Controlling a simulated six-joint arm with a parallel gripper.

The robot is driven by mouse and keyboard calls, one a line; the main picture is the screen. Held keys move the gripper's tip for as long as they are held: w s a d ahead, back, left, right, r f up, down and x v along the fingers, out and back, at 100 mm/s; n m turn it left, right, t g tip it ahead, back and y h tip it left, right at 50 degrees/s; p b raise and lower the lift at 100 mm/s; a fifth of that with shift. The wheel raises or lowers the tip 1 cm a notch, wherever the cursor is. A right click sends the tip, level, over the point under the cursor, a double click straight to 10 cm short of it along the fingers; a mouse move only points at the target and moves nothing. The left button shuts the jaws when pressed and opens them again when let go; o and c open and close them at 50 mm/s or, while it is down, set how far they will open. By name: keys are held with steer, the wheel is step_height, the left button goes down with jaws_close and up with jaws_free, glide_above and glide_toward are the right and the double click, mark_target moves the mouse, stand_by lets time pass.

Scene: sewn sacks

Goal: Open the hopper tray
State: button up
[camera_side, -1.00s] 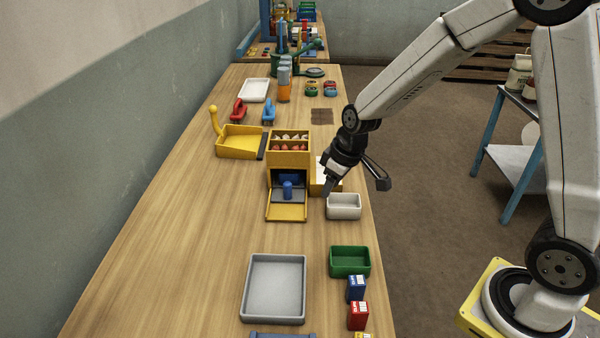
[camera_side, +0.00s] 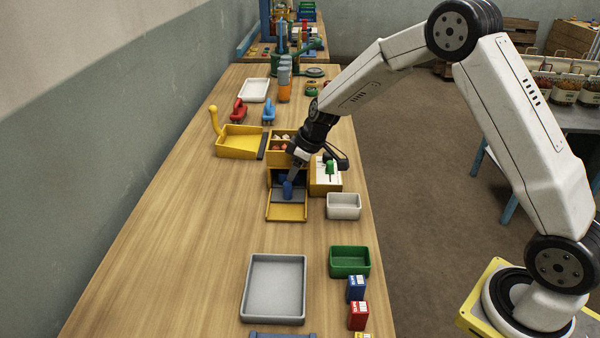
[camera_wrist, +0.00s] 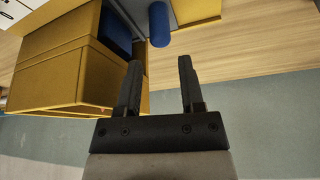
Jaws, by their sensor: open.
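The yellow hopper (camera_side: 273,157) stands mid-table, with small white and reddish items in its top. Its tray (camera_side: 286,212) lies at the front, with a grey part and an upright blue knob (camera_side: 287,189) behind the yellow lip. My gripper (camera_side: 292,179) is open and empty, right over the hopper's front beside the knob; whether it touches cannot be told from the side. In the wrist view the open fingers (camera_wrist: 160,85) point toward the blue knob (camera_wrist: 159,25), which lies beyond the fingertips and not between them. The yellow hopper body (camera_wrist: 60,70) is at the left there.
A yellow box with a green lever (camera_side: 329,170) stands right of the hopper. A white bin (camera_side: 344,206), green bin (camera_side: 350,261) and grey tray (camera_side: 274,288) are nearer. A yellow scoop-like tray (camera_side: 238,141) is left. The table's left middle is clear.

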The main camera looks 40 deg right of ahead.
mark_target(288, 182)
steer(key=shift+x, duration=3.85)
jaws_close()
